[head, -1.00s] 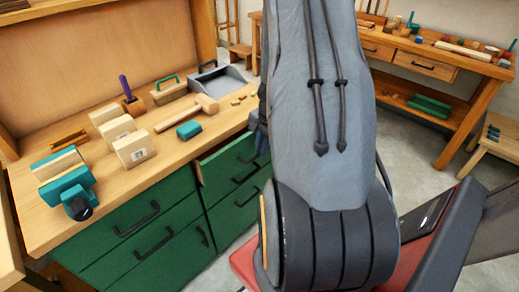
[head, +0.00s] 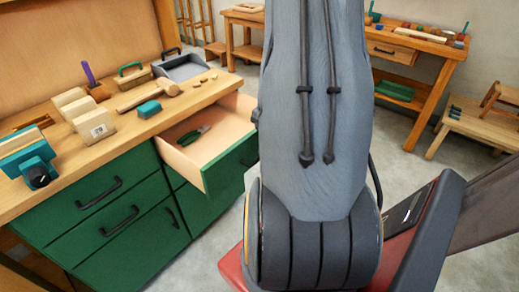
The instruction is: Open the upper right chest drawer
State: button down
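The green chest (head: 100,225) stands under the wooden worktop at the left of the head view. Its upper right drawer (head: 212,172) is pulled well out, showing a pale wooden inside. A pair of pliers with green handles (head: 194,135) lies in it. The drawer's right end and its handle are hidden behind my arm. The other drawers in view look shut, with black bar handles, such as the upper left one (head: 99,194). My gripper is hidden behind my arm, so its hold cannot be seen.
On the worktop (head: 130,126) are a mallet (head: 150,97), a teal block (head: 149,109), pale blocks (head: 95,122), a teal clamp-like tool (head: 37,170) and a grey dustpan (head: 185,68). A second bench (head: 420,42) and a stool (head: 480,122) stand at right. Floor (head: 215,245) before the chest is clear.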

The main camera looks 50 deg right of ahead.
jog(key=shift+s, duration=0.3)
jog(key=c, duration=1.8)
grip_release()
jog(key=shift+r, duration=0.1)
jog(key=r, duration=0.2)
jog(key=s+r, duration=0.1)
jog(key=r, duration=0.2)
jog(key=r+p, duration=0.1)
jog(key=r, duration=0.1)
jog(key=shift+s+d+r, duration=0.1)
jog(key=shift+s+r, duration=0.15)
